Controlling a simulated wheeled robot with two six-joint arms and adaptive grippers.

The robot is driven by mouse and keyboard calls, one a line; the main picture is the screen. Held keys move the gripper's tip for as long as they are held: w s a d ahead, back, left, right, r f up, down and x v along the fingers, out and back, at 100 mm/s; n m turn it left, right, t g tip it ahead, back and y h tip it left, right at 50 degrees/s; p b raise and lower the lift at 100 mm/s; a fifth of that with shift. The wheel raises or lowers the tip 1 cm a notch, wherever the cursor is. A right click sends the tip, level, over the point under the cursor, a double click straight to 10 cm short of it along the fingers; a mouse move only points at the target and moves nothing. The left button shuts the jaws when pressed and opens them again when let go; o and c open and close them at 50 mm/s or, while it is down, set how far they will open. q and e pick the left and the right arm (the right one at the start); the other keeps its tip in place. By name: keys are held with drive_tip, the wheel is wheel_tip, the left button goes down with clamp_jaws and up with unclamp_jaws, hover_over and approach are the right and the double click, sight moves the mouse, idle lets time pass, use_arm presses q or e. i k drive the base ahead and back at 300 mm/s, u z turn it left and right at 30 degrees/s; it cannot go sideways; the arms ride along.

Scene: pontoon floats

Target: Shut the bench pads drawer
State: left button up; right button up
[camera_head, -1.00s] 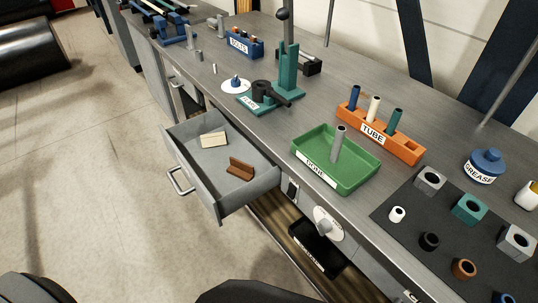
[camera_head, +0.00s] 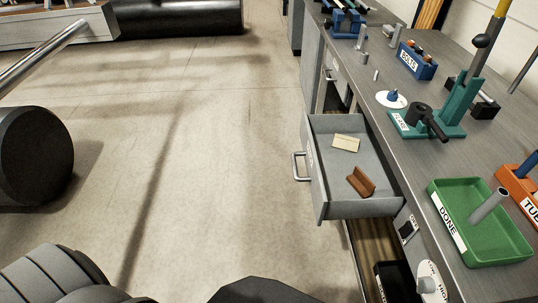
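The grey drawer (camera_head: 363,208) stands pulled out from the front of the grey workbench, right of the middle of the view. Its metal bar handle (camera_head: 299,167) is on the left-facing front panel. Inside lie a cream block (camera_head: 345,143) and a brown angled block (camera_head: 361,182), apart from each other. I cannot read any label on the drawer. Neither of my grippers can be made out in this view, and nothing is seen touching the drawer or its handle.
The floor left of the drawer is clear. A black roller (camera_head: 35,155) lies at the left. The benchtop holds a green DONE tray (camera_head: 487,247), a teal clamp stand (camera_head: 440,115) and a blue BOLTS holder (camera_head: 417,62). An open shelf with a black bin (camera_head: 392,283) is below the bench.

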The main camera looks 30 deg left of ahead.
sight(328, 167)
drive_tip(key=u, duration=0.5)
drive_tip(key=k, duration=0.45)
drive_tip(key=u, duration=0.6)
drive_tip(key=i, duration=0.75)
drive_tip(key=z, duration=1.2)
